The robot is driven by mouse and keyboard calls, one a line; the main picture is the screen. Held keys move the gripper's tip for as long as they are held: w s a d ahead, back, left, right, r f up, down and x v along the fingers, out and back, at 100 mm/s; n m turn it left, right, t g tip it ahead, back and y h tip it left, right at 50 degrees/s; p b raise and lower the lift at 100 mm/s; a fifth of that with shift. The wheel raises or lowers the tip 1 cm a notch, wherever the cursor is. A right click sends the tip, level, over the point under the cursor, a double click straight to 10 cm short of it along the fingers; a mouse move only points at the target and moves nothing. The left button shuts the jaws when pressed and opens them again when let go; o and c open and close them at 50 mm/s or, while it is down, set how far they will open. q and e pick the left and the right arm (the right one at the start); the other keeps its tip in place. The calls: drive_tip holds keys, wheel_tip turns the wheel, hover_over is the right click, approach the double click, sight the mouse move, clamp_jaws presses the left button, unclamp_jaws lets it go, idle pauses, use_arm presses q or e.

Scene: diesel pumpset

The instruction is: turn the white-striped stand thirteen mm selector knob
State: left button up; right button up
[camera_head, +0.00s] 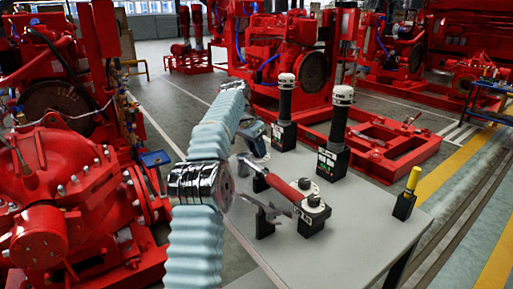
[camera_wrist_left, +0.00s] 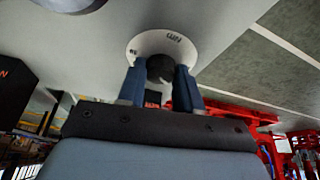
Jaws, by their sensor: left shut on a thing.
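In the left wrist view, a dark round knob (camera_wrist_left: 160,68) sits at the middle of a white round dial plate (camera_wrist_left: 146,44) with small dark markings. My left gripper (camera_wrist_left: 158,78) has its two blue fingers closed on the sides of the knob. The fingers hide part of the knob, and its pointer position cannot be read. In the head view, my left arm in its pale blue sleeve runs up along the table's left side and hides part of that area. The knob cannot be made out there. My right gripper is out of view.
The grey table (camera_head: 365,220) carries a red-handled tool (camera_head: 282,187), two tall black posts with white tops (camera_head: 285,98) (camera_head: 340,118), and a black block with a yellow piece (camera_head: 404,203). Red pump machinery (camera_head: 60,175) stands close on the left.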

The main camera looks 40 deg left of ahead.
use_arm(q)
drive_tip(key=shift+r, duration=0.1)
drive_tip(key=o, duration=1)
drive_tip(key=shift+o, duration=0.2)
